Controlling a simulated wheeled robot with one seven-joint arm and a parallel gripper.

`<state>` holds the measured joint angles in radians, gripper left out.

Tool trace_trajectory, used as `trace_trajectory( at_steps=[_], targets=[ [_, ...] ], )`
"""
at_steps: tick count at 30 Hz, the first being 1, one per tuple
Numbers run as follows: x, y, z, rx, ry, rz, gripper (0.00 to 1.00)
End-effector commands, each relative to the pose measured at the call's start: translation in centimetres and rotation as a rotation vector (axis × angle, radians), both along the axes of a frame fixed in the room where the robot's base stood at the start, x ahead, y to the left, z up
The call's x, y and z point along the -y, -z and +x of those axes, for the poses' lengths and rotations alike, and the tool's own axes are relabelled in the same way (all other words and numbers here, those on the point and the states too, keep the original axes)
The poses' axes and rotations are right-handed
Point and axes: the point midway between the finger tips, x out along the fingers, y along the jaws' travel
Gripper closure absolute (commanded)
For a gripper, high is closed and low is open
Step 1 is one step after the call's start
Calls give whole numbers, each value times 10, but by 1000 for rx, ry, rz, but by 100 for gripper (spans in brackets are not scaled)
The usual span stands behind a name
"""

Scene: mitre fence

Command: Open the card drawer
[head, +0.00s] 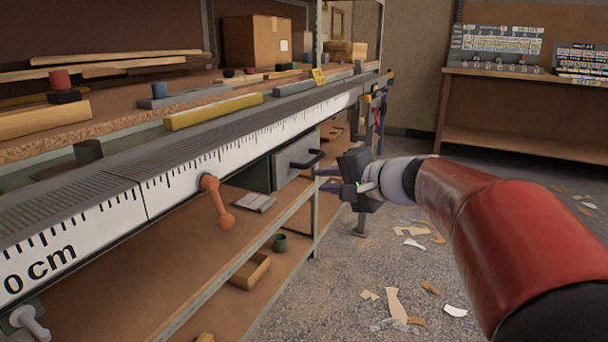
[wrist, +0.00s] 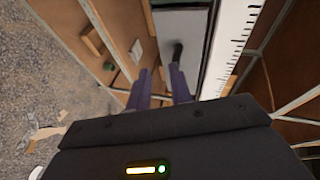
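The card drawer (head: 290,172) is a grey box front under the long ruled beam, with a dark side face at its left. Its black bar handle (head: 307,160) sticks out toward my gripper. The drawer front (wrist: 190,22) and dark handle (wrist: 177,50) also show in the wrist view. My gripper (head: 326,180) is to the right of the drawer front, close to the handle, with its two purple fingers apart and nothing between them. In the wrist view the fingers (wrist: 159,75) point at the drawer, and the handle lies just beyond the right finger's tip. Contact cannot be told.
The white ruled beam (head: 180,185) runs above the drawer. An orange lever (head: 216,202) hangs from it at left. Scraps litter the open floor at right.

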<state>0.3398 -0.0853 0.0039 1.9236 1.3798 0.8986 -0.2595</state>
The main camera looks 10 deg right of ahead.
Motion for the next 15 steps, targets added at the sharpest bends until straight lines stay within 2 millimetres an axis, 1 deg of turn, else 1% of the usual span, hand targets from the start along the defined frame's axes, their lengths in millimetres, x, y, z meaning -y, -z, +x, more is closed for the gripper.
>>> trace_trajectory(
  at_steps=[1,3,6,8,15],
  targets=[
    [13,0,14,21,31,49,79],
    [23,-6,27,46,60,100,79],
    [30,-11,37,66,79,134,79],
    [28,-12,43,68,82,141,79],
    [8,-6,74,67,80,141,79]
  ],
)
